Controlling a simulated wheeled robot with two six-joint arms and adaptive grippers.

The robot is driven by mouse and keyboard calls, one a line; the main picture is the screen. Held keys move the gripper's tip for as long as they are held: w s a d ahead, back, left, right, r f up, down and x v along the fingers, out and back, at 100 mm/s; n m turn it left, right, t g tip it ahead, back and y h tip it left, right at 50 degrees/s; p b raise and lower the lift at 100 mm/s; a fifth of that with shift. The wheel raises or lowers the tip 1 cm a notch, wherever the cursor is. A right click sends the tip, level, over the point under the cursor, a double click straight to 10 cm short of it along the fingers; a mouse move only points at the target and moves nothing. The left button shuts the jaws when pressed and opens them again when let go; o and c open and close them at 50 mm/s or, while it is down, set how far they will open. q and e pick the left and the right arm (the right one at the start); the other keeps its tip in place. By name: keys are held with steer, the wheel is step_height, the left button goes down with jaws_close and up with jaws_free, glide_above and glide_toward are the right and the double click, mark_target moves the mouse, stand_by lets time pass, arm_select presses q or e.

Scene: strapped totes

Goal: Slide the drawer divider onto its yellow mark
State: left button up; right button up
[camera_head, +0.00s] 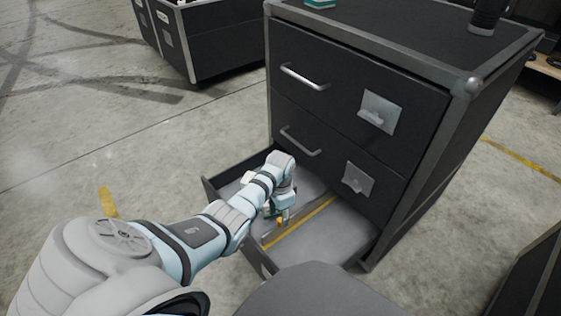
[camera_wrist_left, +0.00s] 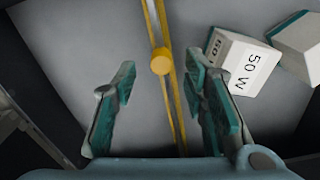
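The thin drawer divider (camera_wrist_left: 166,30) runs along the open bottom drawer (camera_head: 333,242). It has a round yellow knob (camera_wrist_left: 161,61) on top; the knob also shows in the head view (camera_head: 280,221). The yellow mark (camera_head: 300,224) is a stripe on the drawer floor, very close beside the divider; in the left wrist view the two partly overlap. My left gripper (camera_wrist_left: 160,66) is open over the drawer, with its fingers on either side of the knob and a gap to each. The arm hides part of the drawer. My right gripper is not in view.
A white box marked 50 W (camera_wrist_left: 242,64) and another pale box (camera_wrist_left: 302,45) lie in the drawer, near the gripper's right finger in the left wrist view. The cabinet (camera_head: 355,85) with its closed upper drawers rises behind. Another dark case (camera_head: 215,40) stands at the back.

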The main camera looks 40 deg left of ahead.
arm_select(q)
step_height(320, 180, up, 9)
steer(key=shift+f, duration=0.2)
stand_by(0.3)
